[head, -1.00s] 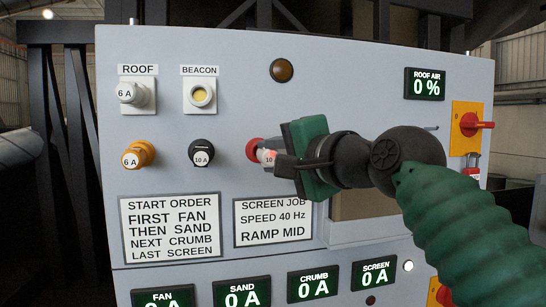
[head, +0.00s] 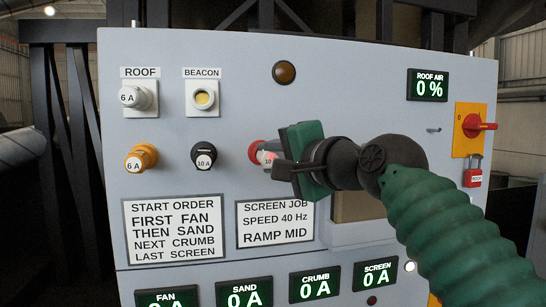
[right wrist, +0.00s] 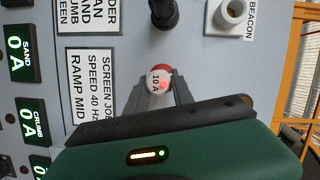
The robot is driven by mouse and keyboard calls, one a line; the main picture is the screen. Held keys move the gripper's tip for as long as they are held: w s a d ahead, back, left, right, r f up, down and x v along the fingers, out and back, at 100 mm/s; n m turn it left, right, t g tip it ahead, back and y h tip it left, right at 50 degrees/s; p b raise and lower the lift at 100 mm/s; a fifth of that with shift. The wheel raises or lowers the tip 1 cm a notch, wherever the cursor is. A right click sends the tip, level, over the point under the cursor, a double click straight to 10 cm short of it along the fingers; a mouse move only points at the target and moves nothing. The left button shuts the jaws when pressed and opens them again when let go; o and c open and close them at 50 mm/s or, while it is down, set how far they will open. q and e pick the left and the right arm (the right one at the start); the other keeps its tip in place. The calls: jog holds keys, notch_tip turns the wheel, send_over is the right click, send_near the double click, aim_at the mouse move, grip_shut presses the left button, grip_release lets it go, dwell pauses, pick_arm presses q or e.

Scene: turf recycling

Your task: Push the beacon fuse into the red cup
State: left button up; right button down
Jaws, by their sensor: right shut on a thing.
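The red cup (head: 255,150) sits on the grey panel, right of the black cup; its rim also shows in the wrist view (right wrist: 163,68). The beacon fuse (head: 266,152), a pale cylinder marked 10 A, is at the cup's mouth. Its face shows in the wrist view (right wrist: 157,84) with a reddish glow. My right gripper (head: 274,161) is shut on the fuse, one finger on each side in the wrist view (right wrist: 160,93). The fuse overlaps the cup, and I cannot tell how deep it sits. My left gripper is not in view.
An orange cup (head: 141,158) with a 6 A fuse and a black cup (head: 205,157) marked 10 A stand to the left. Above are the ROOF holder (head: 138,97) and the BEACON holder (head: 203,98) with a yellow inside. A red switch (head: 477,126) is at the right.

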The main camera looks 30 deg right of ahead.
jog(key=shift+w+d+p, duration=0.15)
jog(key=shift+w+p, duration=0.3)
jog(key=shift+w, duration=0.25)
jog(key=c, duration=1)
grip_release()
jog(key=s+b, duration=0.2)
jog(key=s, duration=0.3)
jog(key=s+r+b, duration=0.1)
jog(key=s+b, duration=0.2)
jog(key=s, duration=0.3)
jog(key=s+b, duration=0.2)
jog(key=s, duration=0.3)
jog(key=shift+s+d+r, duration=0.15)
jog(key=shift+s+d, duration=0.1)
jog(key=shift+s, duration=0.1)
